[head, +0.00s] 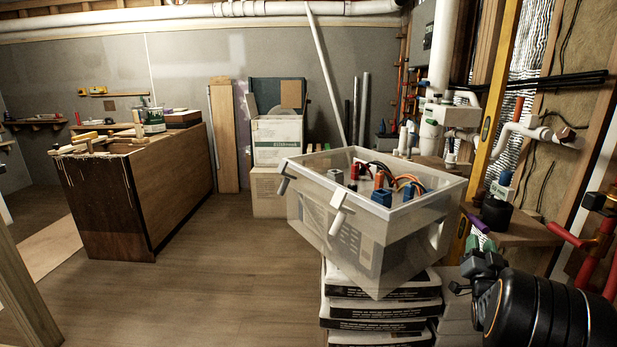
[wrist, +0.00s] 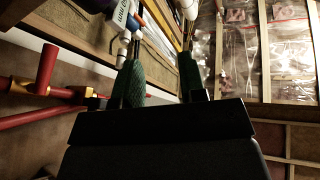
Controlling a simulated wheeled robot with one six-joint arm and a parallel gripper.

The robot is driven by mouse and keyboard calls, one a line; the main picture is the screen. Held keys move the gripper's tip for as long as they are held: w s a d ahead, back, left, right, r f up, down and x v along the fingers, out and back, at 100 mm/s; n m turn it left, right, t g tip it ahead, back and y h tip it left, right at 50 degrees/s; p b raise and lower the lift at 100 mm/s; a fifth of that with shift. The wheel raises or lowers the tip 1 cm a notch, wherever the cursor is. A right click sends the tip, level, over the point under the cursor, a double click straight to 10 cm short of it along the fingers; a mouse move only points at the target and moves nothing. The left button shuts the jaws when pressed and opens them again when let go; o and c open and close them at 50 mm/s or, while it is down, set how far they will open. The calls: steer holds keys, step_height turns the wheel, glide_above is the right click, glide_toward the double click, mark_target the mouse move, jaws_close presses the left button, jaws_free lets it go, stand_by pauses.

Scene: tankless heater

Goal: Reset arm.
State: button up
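My gripper (wrist: 161,72) shows in the wrist view with its two dark green fingers apart and nothing visible between them. In the head view my black arm comes in at the lower right, and my gripper (head: 462,288) is partly seen at its end, in front of the stacked bags and below the wooden shelf. It touches nothing that I can make out.
A clear plastic bin (head: 365,235) with tools and cables stands on stacked bags (head: 380,312). A small wooden shelf (head: 520,230) and red pipes (head: 572,238) are near my arm. Red pipes (wrist: 45,85) also show in the wrist view.

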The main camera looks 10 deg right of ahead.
steer(key=a+r+n+g+y+p, duration=0.2)
steer(key=a+r+g+y+p, duration=0.15)
steer(key=a+r+p, duration=0.55)
steer(key=a+r+n+g+y+p, duration=0.2)
steer(key=a+r+g+y+p, duration=0.15)
steer(key=a+r+p, duration=0.55)
steer(key=s+a+r+n+g+y+p, duration=0.1)
steer(key=s+a+g+p, duration=0.3)
steer(key=s+a, duration=0.4)
steer(key=s+a+r+n+g+y+p, duration=0.2)
steer(key=s+a+n+g+p, duration=0.2)
steer(key=s+a, duration=0.5)
steer(key=shift+s+a+r+g+p, duration=0.2)
steer(key=shift+s+g+p, duration=0.55)
steer(key=shift+s, duration=0.4)
steer(key=shift+d, duration=0.15)
